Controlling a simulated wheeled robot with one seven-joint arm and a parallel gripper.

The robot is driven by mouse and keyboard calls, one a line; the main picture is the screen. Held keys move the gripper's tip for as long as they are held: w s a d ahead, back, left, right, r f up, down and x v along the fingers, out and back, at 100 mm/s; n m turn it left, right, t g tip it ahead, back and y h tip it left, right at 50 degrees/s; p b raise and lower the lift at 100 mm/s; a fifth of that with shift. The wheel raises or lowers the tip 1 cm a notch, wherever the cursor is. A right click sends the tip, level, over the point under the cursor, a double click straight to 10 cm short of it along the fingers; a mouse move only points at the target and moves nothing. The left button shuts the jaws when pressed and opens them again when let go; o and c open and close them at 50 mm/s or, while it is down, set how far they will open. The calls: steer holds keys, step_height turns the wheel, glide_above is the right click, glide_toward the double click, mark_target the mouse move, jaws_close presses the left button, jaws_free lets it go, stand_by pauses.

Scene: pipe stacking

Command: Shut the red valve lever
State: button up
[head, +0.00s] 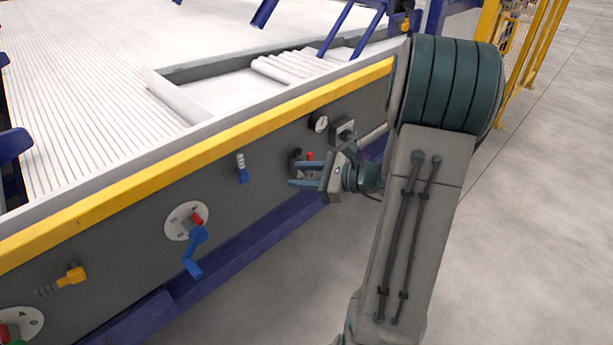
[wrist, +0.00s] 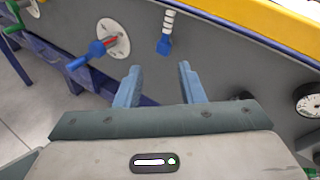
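No wholly red lever shows clearly. A round pale plate (head: 175,222) on the grey panel carries a small red piece (head: 197,219) and a blue handle (head: 194,254) slanting down. In the wrist view the red piece (wrist: 111,41) and blue handle (wrist: 82,60) show at upper left. A second plate (head: 30,322) at the bottom left of the head view has red and green parts and is cut off by the frame. My gripper (head: 291,174) is open and empty beside the panel, right of these plates. Its two blue fingers (wrist: 159,78) stand apart in the wrist view.
A small blue fitting (head: 242,175) and a yellow fitting (head: 72,277) stick out from the panel. A gauge (head: 318,122) and a small red part (head: 310,156) are near my gripper. A yellow rail (head: 215,150) runs above; a blue beam (head: 230,258) runs below. Floor is clear in front.

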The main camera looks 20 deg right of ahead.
mark_target(310, 159)
steer(key=w+d+f+m+t+h+b, duration=0.2)
steer(key=d+f+m+t+h+b, duration=0.35)
steer(key=d+f+m, duration=0.55)
steer(key=w+n+b, duration=0.1)
steer(key=w, duration=0.3)
steer(key=w+a+r+n, duration=0.1)
steer(key=w, duration=0.3)
steer(key=w+a+t+b, duration=0.1)
steer(key=w, duration=0.4)
steer(key=shift+w+a+r+n+y+b, duration=0.1)
steer(key=shift+r+n+y+b, duration=0.25)
steer(key=shift+n, duration=0.05)
jaws_close()
